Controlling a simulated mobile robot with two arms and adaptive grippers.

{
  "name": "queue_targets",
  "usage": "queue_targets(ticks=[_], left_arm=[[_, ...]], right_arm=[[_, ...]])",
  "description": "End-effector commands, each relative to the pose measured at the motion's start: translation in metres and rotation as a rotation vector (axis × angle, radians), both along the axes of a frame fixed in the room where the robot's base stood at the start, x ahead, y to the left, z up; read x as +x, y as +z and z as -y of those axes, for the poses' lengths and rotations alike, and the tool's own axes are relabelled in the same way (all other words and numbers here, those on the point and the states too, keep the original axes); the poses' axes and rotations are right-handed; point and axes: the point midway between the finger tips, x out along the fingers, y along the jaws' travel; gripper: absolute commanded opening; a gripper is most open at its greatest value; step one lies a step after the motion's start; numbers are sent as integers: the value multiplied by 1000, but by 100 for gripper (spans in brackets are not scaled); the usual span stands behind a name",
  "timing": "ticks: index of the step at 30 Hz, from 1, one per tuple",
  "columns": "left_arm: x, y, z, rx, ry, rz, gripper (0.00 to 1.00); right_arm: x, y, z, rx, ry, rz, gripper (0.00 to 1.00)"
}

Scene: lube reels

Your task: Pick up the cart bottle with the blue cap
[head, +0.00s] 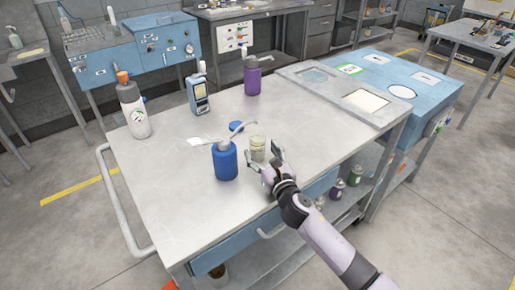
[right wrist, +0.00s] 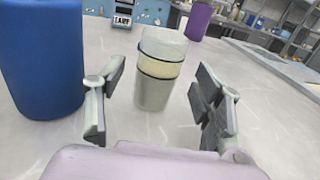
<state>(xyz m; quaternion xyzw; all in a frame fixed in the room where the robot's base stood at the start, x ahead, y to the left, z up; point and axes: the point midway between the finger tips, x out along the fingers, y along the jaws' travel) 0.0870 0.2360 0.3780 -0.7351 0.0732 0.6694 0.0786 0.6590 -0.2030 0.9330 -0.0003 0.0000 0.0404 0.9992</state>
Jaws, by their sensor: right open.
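A small clear-and-cream container (head: 258,148) with dark bands stands upright on the cart top (head: 185,205). It also shows in the right wrist view (right wrist: 158,75), centred between my fingers; I see no blue cap on it there. My right gripper (head: 265,156) is open and empty, its fingertips (right wrist: 157,100) to either side of the container, with visible gaps. A blue bottle (head: 225,163) with a grey spout stands just left of the container, and close to my left finger in the wrist view (right wrist: 42,60). A small blue cap-like piece (head: 236,127) shows behind it. My left gripper is not in view.
A grey panel (head: 345,90) lies at right. Small bottles (head: 337,189) stand on the lower shelf. The cart's front left is clear.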

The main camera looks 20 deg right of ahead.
Motion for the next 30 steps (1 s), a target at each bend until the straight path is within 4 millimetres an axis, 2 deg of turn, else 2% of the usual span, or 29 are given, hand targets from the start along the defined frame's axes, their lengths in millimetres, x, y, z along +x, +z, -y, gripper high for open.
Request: queue_targets(ticks=[3,7,17,30], left_arm=[[0,3,0,0,0,0,78],[0,2,0,0,0,0,78],[0,2,0,0,0,0,78],[-1,2,0,-1,0,0,78]], right_arm=[[19,2,-3,3,-1,2,62],[33,1,-4,2,-1,1,62],[38,0,-4,1,0,1,62],[38,0,-4,1,0,1,32]])
